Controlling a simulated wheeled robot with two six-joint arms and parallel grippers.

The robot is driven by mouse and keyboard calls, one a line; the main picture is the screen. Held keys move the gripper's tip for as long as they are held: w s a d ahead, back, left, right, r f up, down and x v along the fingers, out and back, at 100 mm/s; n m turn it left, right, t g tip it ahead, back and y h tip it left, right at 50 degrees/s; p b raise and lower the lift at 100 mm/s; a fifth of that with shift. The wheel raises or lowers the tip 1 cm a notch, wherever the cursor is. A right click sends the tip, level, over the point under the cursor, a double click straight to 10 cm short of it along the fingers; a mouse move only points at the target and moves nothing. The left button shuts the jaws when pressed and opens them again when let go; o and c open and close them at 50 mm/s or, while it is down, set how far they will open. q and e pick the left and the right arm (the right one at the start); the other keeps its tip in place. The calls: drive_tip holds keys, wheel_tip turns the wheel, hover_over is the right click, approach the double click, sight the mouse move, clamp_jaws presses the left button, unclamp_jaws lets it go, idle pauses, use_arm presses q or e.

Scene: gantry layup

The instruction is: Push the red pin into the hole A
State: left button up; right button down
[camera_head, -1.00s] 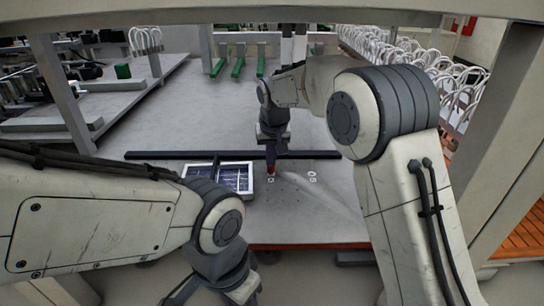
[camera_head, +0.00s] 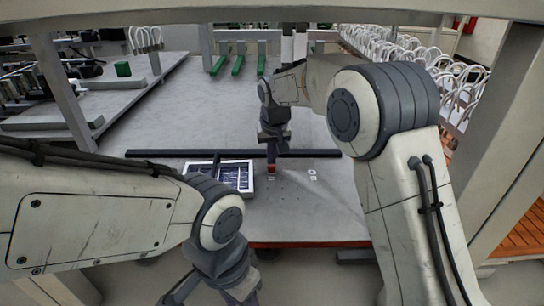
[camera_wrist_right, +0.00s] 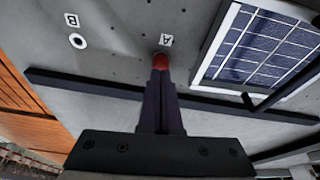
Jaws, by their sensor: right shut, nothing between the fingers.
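The red pin (camera_wrist_right: 160,62) stands at the hole marked A (camera_wrist_right: 165,40) in the right wrist view; it also shows small in the head view (camera_head: 271,168). Hole A itself is hidden beneath the pin. My right gripper (camera_wrist_right: 160,75) is shut, with its fingertips at the top of the pin and nothing held between them. It points down at the pin in the head view (camera_head: 271,158). How deep the pin sits is hard to tell. My left arm comes in from the left, and its gripper (camera_head: 205,296) is low at the bottom edge, partly cut off.
A ringed hole marked B (camera_wrist_right: 78,41) lies beside A. A framed solar panel (camera_head: 234,177) lies to the left of the pin. A dark bar (camera_head: 180,154) runs across the table behind them. The grey table beyond (camera_head: 190,115) is mostly clear.

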wheel_tip(320, 180, up, 3)
drive_tip(key=shift+f+p, duration=0.2)
drive_tip(key=shift+p, duration=0.65)
drive_tip(key=shift+s+r, duration=0.1)
drive_tip(key=shift+r, duration=0.05)
drive_tip(key=s+d+r+b, duration=0.1)
drive_tip(key=s+r+b, duration=0.1)
drive_tip(key=s+b, duration=0.35)
drive_tip(key=s+d+r+b, duration=0.1)
drive_tip(key=s+r+b, duration=0.1)
drive_tip(key=s, duration=0.6)
drive_tip(key=s+d+f+n+g, duration=0.1)
drive_tip(key=s+f, duration=0.3)
drive_tip(key=s, duration=0.4)
drive_tip(key=s+f+n+g, duration=0.1)
drive_tip(key=s+f+n, duration=0.2)
drive_tip(key=s, duration=0.6)
drive_tip(key=s+d+f+n+g, duration=0.1)
drive_tip(key=s+f, duration=0.5)
drive_tip(key=s, duration=0.2)
drive_tip(key=shift+s+d+f+n+y, duration=0.15)
drive_tip(key=shift+d+n+y, duration=0.15)
drive_tip(key=shift+d+n, duration=0.1)
